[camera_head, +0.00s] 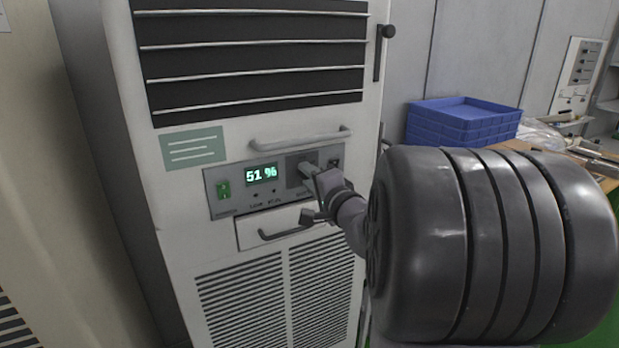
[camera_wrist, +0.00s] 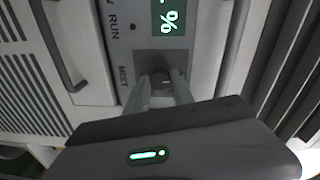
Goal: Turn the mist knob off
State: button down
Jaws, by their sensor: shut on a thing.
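The mist knob (camera_wrist: 161,80) is a dark round knob on a dark square plate, beside the label "MIST" in the wrist view. My gripper (camera_wrist: 160,76) has its two fingers on either side of the knob, shut on it. In the head view my gripper (camera_head: 306,170) reaches the right part of the control panel (camera_head: 233,204) and hides the knob. The knob's pointer direction cannot be told. The display (camera_head: 261,174) reads 51 %, and it shows partly in the wrist view.
A green switch (camera_head: 224,189) is at the panel's left. Bar handles sit above (camera_head: 300,139) and below (camera_head: 285,232) the panel, close to my gripper. Blue crates (camera_head: 462,122) and a cluttered table stand at the right.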

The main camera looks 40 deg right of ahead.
jog(key=c, duration=1.1)
grip_release()
jog(key=shift+v, duration=8.65)
